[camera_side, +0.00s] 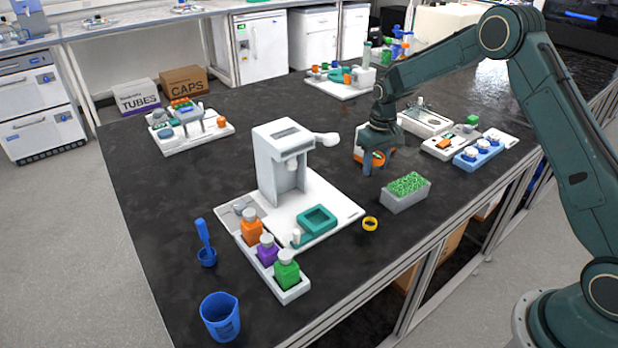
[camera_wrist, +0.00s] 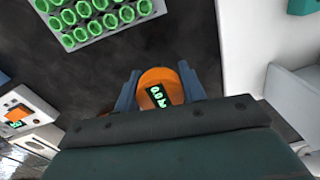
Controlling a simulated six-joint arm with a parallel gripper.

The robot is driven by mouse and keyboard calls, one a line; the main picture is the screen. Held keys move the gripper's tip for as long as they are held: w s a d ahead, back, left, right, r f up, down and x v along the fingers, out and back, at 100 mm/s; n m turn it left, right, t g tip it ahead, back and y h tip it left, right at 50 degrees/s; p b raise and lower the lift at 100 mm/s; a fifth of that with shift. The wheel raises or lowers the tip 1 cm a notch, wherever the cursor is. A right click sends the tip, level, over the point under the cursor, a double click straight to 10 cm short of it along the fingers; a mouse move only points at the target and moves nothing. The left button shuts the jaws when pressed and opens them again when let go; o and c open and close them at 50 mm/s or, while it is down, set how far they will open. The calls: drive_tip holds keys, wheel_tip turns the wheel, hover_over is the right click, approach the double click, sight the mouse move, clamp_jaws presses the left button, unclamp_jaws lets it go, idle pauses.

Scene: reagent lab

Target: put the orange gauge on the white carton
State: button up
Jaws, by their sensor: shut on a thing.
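My gripper (camera_side: 375,155) is over the dark bench, right of the white dispensing stand, fingers pointing down. It is shut on the orange gauge (camera_side: 377,160), which shows only partly between the fingers. In the wrist view my gripper (camera_wrist: 163,88) has a finger on each side of the orange gauge (camera_wrist: 150,77), whose dark display shows green digits. I cannot tell whether the gauge touches the bench. A white carton marked TUBES (camera_side: 137,96) stands on the floor at the back left, beside a brown CAPS carton (camera_side: 184,89).
A grey box of green-topped items (camera_side: 406,197) and a yellow ring (camera_side: 370,224) are near my gripper. The dispensing stand (camera_side: 283,165), bottle tray (camera_side: 291,293) and blue beaker (camera_side: 219,317) are to the left. A blue rack (camera_side: 478,156) is to the right. The bench's left middle is clear.

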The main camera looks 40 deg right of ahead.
sight(375, 169)
drive_tip(key=shift+f, duration=1.9)
drive_tip(key=shift+f, duration=0.15)
drive_tip(key=o, duration=1)
drive_tip(key=shift+c, duration=0.2)
wheel_tip(375, 169, up, 12)
drive_tip(key=shift+d+r, duration=0.1)
drive_tip(key=shift+r, duration=0.1)
